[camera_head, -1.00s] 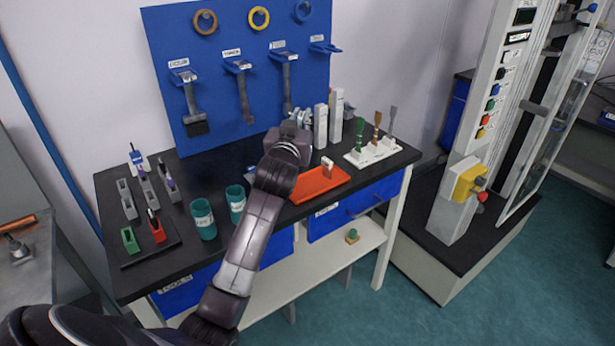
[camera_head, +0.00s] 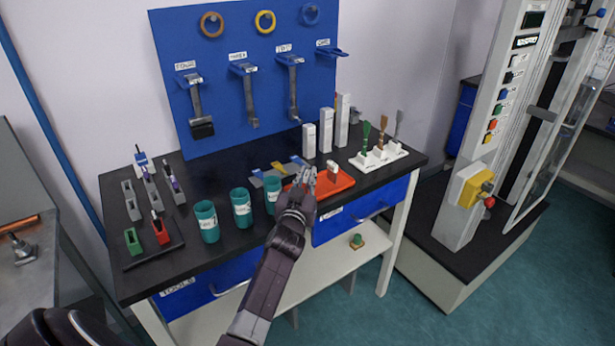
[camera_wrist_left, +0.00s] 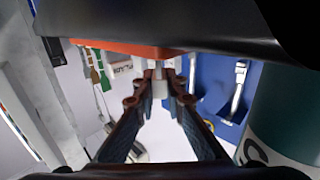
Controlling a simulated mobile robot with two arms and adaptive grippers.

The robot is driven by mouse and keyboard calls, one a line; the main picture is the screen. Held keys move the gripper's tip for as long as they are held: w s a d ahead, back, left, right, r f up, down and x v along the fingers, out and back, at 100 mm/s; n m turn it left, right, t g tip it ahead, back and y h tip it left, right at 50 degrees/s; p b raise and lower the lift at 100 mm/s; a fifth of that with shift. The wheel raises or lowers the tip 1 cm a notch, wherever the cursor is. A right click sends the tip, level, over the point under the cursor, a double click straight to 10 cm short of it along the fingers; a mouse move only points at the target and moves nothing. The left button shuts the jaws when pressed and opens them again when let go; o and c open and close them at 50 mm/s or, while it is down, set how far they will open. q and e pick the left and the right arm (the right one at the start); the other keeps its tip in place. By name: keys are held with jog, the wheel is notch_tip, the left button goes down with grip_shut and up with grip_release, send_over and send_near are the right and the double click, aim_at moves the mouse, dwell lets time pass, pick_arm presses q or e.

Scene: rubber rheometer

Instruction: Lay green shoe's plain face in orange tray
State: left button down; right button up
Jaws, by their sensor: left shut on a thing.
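The orange tray (camera_head: 340,186) lies on the black bench top near its front edge. A small white block with a reddish part (camera_head: 332,168) stands in it. My left gripper (camera_head: 306,178) is at the tray's left front side, shut on a small pale thing that its fingers mostly hide. In the left wrist view the fingertips (camera_wrist_left: 160,78) meet around this pale piece, close to the tray's orange edge (camera_wrist_left: 120,47). A green-topped piece (camera_head: 356,241) sits on the lower shelf; I cannot tell whether it is the green shoe. My right gripper is not in view.
Several teal cups (camera_head: 242,208) stand left of the gripper. White blocks (camera_head: 326,130) stand behind the tray, and a white brush rack (camera_head: 379,158) is to its right. A holder with green and red blocks (camera_head: 133,242) is at far left.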

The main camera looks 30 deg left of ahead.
pick_arm(q)
jog(key=c, duration=2.4)
grip_release()
jog(key=shift+f, duration=0.1)
jog(key=o, duration=0.4)
jog(key=shift+r, duration=0.25)
jog(key=shift+s+d+f, duration=0.15)
jog(key=shift+s, duration=0.15)
jog(key=v, duration=1.1)
jog(key=shift+s+d+b, duration=0.1)
jog(key=shift+s+b, duration=0.1)
jog(key=shift+b, duration=0.1)
